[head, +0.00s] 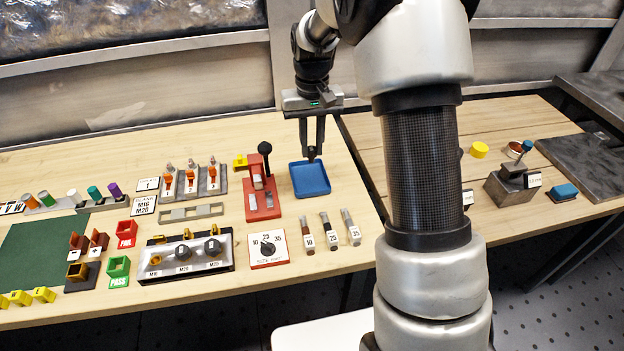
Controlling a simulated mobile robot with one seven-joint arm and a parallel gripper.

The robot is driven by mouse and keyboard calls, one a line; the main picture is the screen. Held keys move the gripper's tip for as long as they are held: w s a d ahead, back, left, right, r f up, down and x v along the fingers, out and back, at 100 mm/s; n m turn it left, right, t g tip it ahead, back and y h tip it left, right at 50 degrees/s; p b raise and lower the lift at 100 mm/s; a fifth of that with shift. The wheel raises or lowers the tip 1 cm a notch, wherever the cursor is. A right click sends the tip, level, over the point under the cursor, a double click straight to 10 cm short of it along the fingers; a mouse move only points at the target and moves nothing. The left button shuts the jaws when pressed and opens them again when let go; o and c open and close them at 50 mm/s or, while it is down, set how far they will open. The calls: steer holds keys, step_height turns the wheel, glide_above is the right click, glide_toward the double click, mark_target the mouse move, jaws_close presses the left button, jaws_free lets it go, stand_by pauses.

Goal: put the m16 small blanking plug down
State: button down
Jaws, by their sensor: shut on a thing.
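My gripper (312,150) points down over the blue tray (298,188), at its back right part. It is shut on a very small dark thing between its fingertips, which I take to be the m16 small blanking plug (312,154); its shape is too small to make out. I cannot tell whether the plug touches the tray floor or hangs just above it. The visible part of the tray looks empty.
A red press (262,190) with a black-knobbed lever stands close left of the tray. In front are a dial box (268,248) and several tubes (330,230). A block labelled M16, M20 (185,257) is further left. My arm hides some of the right side.

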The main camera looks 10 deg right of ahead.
step_height(320, 180, down, 9)
steer(key=shift+f, duration=0.15)
stand_by(0.4)
steer(key=shift+f+b, duration=0.15)
steer(key=shift+b, duration=0.15)
steer(key=c, duration=1.6)
jaws_free()
